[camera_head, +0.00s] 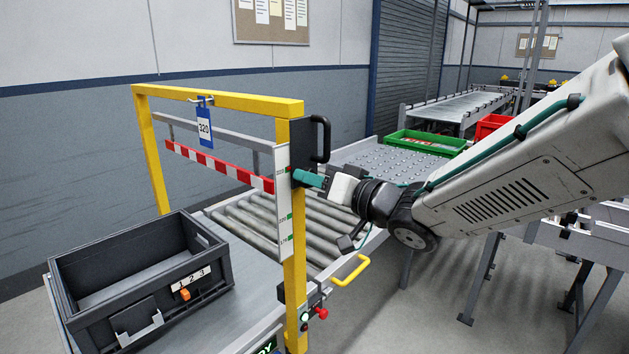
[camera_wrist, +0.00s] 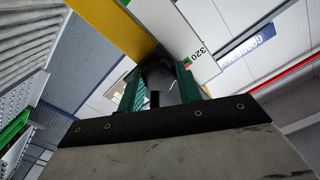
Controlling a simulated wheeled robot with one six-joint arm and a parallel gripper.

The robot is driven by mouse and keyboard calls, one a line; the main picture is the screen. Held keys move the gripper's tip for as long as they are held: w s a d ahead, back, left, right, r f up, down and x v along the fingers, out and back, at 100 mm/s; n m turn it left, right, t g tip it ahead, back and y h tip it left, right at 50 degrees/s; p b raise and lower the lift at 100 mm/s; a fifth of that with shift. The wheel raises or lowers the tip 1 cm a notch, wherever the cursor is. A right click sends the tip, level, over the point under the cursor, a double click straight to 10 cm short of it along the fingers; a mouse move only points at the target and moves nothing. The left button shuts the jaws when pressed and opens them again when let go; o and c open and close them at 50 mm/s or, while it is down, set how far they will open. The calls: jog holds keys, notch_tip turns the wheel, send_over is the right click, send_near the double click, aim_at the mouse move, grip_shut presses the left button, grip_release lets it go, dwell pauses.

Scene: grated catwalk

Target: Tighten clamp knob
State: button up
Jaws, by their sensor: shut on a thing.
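My gripper (camera_head: 302,178) reaches in from the right to the yellow frame's right post (camera_head: 296,270), with its teal fingers at the edge of the post's black bracket (camera_head: 302,140). In the wrist view, the two teal fingers of my gripper (camera_wrist: 160,72) are shut on a dark knob (camera_wrist: 156,70) against the yellow post. The fingers hide most of the knob, and its turn angle cannot be told. A red-and-white striped bar (camera_head: 220,167) spans the frame beside a white scale plate (camera_head: 282,205) with green marks.
A black handle (camera_head: 324,138) stands out just above my gripper. A dark grey bin (camera_head: 75,290) sits on the conveyor at the lower left. Rollers (camera_head: 300,232) run behind the frame. A yellow loop handle (camera_head: 351,272) and a red button (camera_head: 321,313) are below.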

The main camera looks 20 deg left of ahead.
dwell(0.4)
jog(key=o, duration=1)
jog(key=v, duration=0.8)
